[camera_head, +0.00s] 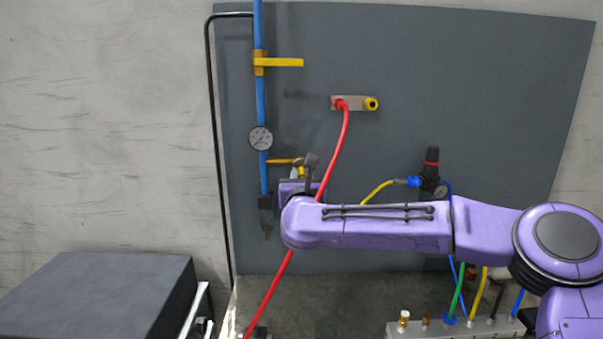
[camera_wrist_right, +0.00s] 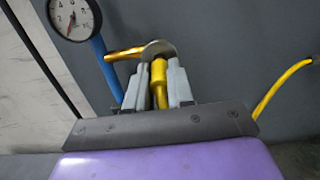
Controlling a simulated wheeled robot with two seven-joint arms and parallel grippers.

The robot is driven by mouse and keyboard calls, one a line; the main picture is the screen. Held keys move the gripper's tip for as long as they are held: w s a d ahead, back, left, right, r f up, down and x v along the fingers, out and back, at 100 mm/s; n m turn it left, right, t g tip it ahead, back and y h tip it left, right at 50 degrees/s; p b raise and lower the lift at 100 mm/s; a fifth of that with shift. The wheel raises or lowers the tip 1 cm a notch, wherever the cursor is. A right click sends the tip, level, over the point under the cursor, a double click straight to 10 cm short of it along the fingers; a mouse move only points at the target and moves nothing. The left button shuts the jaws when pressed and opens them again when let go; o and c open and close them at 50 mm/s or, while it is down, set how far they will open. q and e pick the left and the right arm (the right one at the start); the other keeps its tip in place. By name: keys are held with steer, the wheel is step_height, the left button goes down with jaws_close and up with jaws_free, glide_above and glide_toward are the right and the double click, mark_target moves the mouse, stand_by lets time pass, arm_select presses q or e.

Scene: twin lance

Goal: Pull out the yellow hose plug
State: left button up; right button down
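The yellow hose plug (camera_wrist_right: 159,75) sits at a round grey metal coupling (camera_wrist_right: 158,48) at the end of a short brass pipe (camera_wrist_right: 124,53). In the right wrist view the two grey fingers of my right gripper (camera_wrist_right: 159,86) flank the plug closely, one on each side, and look closed on it. In the head view my right gripper (camera_head: 303,172) is at the brass branch beside the blue pipe, partly hidden by my purple arm. The yellow hose (camera_head: 377,191) runs from the regulator down behind that arm. My left gripper is not in view.
A blue pipe (camera_head: 263,100) with a gauge (camera_head: 261,138) stands left of the gripper. A black regulator (camera_head: 431,172) is on the right. A dark box (camera_head: 105,290) stands lower left.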

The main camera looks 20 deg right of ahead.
steer(key=shift+s+a+b, duration=0.2)
steer(key=shift+s+b, duration=0.45)
steer(key=shift+b, duration=0.05)
stand_by(0.4)
steer(key=shift+r+b+v, duration=0.1)
steer(key=shift+b+v, duration=0.6)
steer(key=shift+v, duration=0.45)
steer(key=shift+r+b+v, duration=0.15)
steer(key=shift+b+v, duration=0.55)
steer(key=shift+v, duration=0.5)
